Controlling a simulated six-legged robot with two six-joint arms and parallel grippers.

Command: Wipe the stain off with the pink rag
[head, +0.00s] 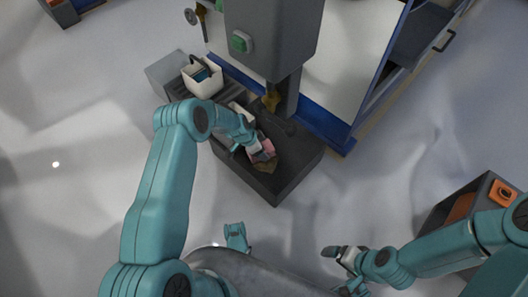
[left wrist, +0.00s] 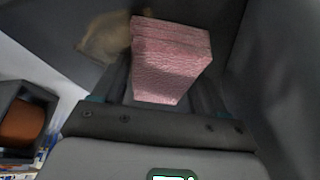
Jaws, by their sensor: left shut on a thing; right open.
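The pink rag (head: 267,147) is a folded block in the jaws of my left gripper (head: 260,153), over the dark work surface (head: 288,183) in the head view. In the left wrist view the pink rag (left wrist: 172,60) stands between the two fingers of the left gripper (left wrist: 165,92), which is shut on it. The stain (head: 266,168) is a tan-brown patch just beside the rag. It also shows in the left wrist view (left wrist: 103,36), left of the rag. I cannot tell whether the rag touches the surface. My right gripper (head: 345,258) is open and empty, low over the floor.
A grey machine head (head: 270,40) with a green button (head: 240,42) overhangs the work surface's far side. A white bin (head: 203,79) stands at its far left. A dark box with orange parts (head: 465,205) is at the right. The floor between is clear.

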